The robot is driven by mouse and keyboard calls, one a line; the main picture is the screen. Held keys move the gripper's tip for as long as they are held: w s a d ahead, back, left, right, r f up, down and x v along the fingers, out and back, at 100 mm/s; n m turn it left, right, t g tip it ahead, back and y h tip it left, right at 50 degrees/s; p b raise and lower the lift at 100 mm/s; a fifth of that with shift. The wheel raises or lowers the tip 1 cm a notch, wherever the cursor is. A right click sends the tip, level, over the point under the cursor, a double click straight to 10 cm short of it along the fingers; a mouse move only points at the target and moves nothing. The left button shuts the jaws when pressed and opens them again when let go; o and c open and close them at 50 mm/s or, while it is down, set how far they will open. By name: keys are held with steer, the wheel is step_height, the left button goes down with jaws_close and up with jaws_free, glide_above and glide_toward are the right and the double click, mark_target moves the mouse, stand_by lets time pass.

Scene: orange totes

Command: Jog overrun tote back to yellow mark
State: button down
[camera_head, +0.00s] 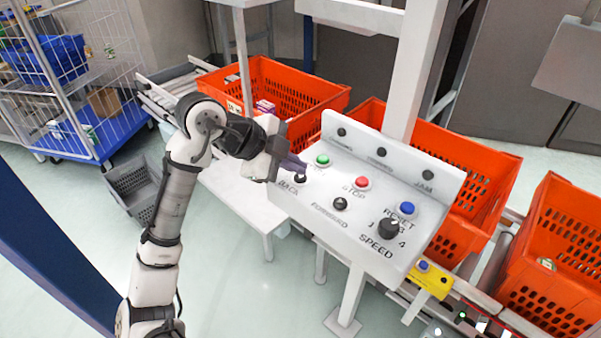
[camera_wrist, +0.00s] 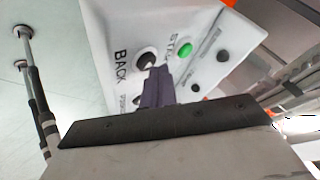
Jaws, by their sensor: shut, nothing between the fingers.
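The white control panel (camera_head: 285,200) carries a black BACK button (camera_head: 300,178), a green button (camera_head: 322,160), a red STOP button (camera_head: 362,183) and a black FORWARD button (camera_head: 340,204). My gripper (camera_head: 303,165) is shut and empty, its dark fingertips beside the BACK button. In the wrist view the fingers (camera_wrist: 157,72) overlap the lower edge of the BACK button (camera_wrist: 146,60); I cannot tell whether they touch it. Orange totes stand behind the panel: one at left (camera_head: 310,92), one in the middle (camera_head: 465,155), one at right (camera_head: 575,225). I cannot identify the yellow mark for certain.
A blue RESET button (camera_head: 409,208) and a SPEED knob (camera_head: 388,229) are at the panel's right. Three dark lamps line its back. A yellow box (camera_head: 430,280) sits below. A wire cage trolley (camera_head: 75,70) and grey crate (camera_head: 137,187) stand left.

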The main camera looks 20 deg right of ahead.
mark_target(295, 178)
steer(key=shift+r, duration=0.45)
step_height(295, 178, up, 5)
steer(key=p, duration=0.4)
stand_by(0.7)
